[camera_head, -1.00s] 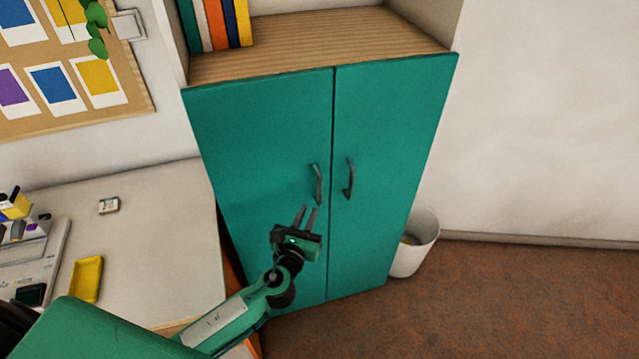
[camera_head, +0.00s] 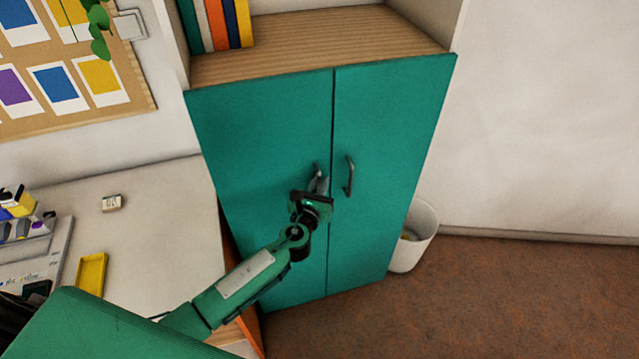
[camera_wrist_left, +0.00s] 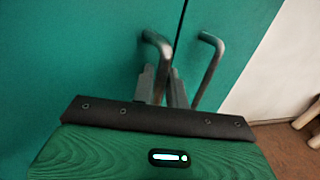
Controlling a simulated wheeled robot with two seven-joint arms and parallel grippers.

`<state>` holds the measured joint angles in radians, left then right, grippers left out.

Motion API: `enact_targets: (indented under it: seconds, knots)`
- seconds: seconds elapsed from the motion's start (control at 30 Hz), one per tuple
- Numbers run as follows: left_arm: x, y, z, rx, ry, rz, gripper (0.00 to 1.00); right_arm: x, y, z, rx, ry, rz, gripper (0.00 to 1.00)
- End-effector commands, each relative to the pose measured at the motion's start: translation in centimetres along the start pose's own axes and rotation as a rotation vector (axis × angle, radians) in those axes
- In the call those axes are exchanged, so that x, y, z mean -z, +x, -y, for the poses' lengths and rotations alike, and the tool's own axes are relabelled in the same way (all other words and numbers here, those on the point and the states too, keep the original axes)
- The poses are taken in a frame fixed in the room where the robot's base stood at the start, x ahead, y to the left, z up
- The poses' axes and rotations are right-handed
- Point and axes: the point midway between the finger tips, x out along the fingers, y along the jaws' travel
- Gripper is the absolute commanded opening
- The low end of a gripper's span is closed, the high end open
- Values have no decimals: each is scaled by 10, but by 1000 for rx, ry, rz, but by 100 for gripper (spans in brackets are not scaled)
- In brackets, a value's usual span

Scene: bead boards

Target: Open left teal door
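The left teal door (camera_head: 262,135) of the cabinet is closed, flush with the right teal door (camera_head: 390,125). Its dark curved handle (camera_head: 317,170) is near the middle seam; in the left wrist view the handle (camera_wrist_left: 157,43) runs down between my fingers. My left gripper (camera_head: 318,184) is at this handle, fingers pointing up at the door. In the left wrist view the fingers (camera_wrist_left: 163,85) stand on either side of the handle, close to it. Whether they clamp it is not clear. The handle's lower part is hidden by the gripper. My right gripper is not in view.
The right door's handle (camera_head: 349,176) is close to the right of my gripper. A desk (camera_head: 150,240) with a yellow tray (camera_head: 91,272) stands left of the cabinet. A white bin (camera_head: 420,240) stands at the right. The floor (camera_head: 480,300) in front is clear.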

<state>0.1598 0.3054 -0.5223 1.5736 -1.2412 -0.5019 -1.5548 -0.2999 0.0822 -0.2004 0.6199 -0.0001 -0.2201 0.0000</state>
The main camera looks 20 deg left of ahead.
Motion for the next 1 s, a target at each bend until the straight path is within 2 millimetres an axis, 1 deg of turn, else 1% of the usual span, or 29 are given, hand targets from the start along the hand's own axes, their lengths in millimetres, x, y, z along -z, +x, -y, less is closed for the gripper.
enact_targets:
  seconds: [0.03,0.07,0.37,0.57,0.67,0.77,0.87,1.0]
  knots:
    - [0,0,0,0,0,0,5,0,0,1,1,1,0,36]
    - [0,0,0,0,0,0,0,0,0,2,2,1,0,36]
    - [0,-2,0,5,1,-1,0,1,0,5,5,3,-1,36]
    - [1,-15,5,55,2,-1,0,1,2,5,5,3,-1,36]
    - [2,-29,10,109,4,-2,0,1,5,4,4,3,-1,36]
    - [3,-48,16,180,4,-2,0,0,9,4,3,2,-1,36]
    - [5,-70,21,266,4,-3,0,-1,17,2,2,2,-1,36]
    - [8,-104,25,393,6,-2,0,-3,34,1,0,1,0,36]
